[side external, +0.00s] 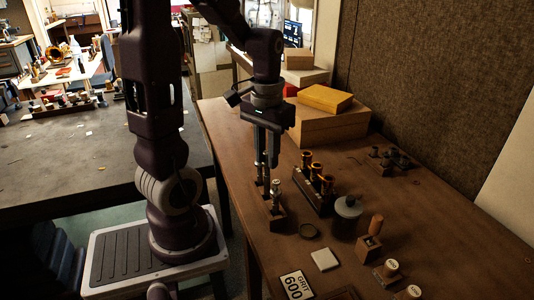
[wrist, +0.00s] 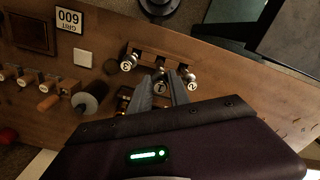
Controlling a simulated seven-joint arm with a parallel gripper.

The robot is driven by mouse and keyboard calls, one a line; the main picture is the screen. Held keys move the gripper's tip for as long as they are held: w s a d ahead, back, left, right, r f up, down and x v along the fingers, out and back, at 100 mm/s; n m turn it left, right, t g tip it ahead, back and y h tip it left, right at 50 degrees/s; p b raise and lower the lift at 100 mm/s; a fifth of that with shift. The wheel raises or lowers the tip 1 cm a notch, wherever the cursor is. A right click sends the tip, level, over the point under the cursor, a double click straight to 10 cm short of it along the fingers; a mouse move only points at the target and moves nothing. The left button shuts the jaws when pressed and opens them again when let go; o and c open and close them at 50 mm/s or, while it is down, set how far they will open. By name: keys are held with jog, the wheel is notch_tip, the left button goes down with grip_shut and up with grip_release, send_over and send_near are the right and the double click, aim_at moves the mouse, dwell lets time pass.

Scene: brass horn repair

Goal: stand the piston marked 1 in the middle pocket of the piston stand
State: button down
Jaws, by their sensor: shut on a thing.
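The piston stand (side external: 277,222) is a dark wooden block near the table's left edge. It shows in the wrist view (wrist: 150,52) beyond my fingers. A piston marked 3 (wrist: 129,63) stands at its left end and a piston marked 2 (wrist: 189,78) at its right end. My gripper (wrist: 161,82) is shut on the piston marked 1 (wrist: 160,90), whose cap shows between the fingers, between the other two pistons. In the side view my gripper (side external: 267,178) points straight down over the stand. The held piston's lower end is hidden, so I cannot tell whether it is inside the middle pocket.
A block with brass tubes (side external: 325,188) stands right of the stand, with a grey lidded pot (side external: 346,218) beside it. A ring (side external: 308,230), a white square (side external: 324,260) and a grit 600 card (side external: 296,286) lie nearer. Wooden boxes (side external: 318,122) stand behind.

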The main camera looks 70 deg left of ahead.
jog(key=shift+f, duration=2.1)
jog(key=c, duration=0.8)
grip_release()
jog(key=shift+c, duration=0.2)
jog(key=shift+r, duration=3.55)
jog(key=s+d+r+m+t, duration=0.2)
jog(key=s+d+r+m, duration=0.1)
jog(key=d, duration=0.4)
jog(key=s+d+r+m+t, duration=0.3)
jog(key=d, duration=0.4)
jog(key=shift+s+d+r+t, duration=0.15)
jog(key=shift+s+d+t, duration=0.05)
jog(key=shift+d+t, duration=0.1)
